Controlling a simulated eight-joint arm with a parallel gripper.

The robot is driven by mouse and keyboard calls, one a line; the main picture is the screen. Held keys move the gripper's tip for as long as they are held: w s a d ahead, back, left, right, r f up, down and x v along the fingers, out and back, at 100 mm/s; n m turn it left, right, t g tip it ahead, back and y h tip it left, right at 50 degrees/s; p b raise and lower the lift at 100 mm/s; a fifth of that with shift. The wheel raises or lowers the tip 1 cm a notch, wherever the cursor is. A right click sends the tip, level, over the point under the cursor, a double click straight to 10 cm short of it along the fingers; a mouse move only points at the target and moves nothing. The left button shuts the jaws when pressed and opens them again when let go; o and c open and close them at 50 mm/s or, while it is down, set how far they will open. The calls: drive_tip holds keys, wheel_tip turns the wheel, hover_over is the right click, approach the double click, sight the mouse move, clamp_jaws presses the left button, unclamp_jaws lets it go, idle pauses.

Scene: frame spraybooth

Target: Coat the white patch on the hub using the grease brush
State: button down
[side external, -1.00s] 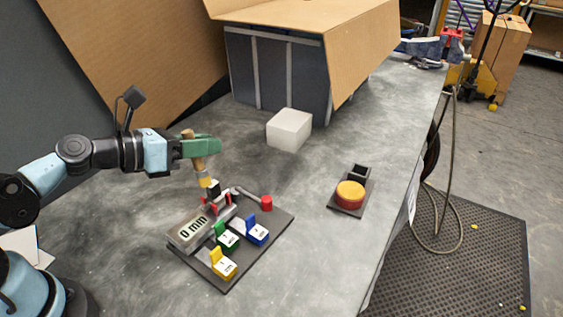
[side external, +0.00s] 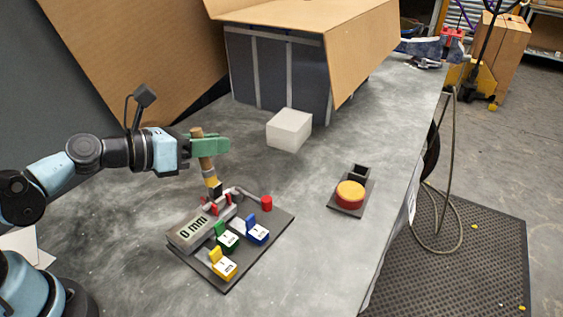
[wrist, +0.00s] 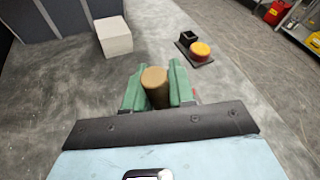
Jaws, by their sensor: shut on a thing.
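My gripper (side external: 213,145) has green fingers and is shut on the wooden handle of the grease brush (side external: 208,168). The brush points down, slightly tilted, with a yellow band and a dark tip. The tip is over or near the back end of the grey "0 mm" device (side external: 188,236); I cannot tell if it touches. In the wrist view my gripper (wrist: 153,86) holds the tan handle (wrist: 154,78), and the tip is hidden. I cannot clearly make out a hub or a white patch on one.
A dark board (side external: 225,284) carries the device and green, blue (side external: 258,234) and yellow (side external: 222,266) tagged pieces. A red-ended lever (side external: 266,203) stands at its back. A white block (side external: 289,130) and a red-yellow button (side external: 350,194) stand apart on the grey table.

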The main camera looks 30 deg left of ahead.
drive_tip(key=shift+w+a, duration=0.3)
drive_tip(key=shift+a, duration=0.1)
drive_tip(key=shift+a, duration=0.1)
drive_tip(key=shift+s+a, duration=0.2)
drive_tip(key=shift+s+a+f, duration=0.1)
drive_tip(key=shift+s, duration=0.1)
drive_tip(key=shift+s, duration=0.3)
drive_tip(key=shift+d, duration=0.25)
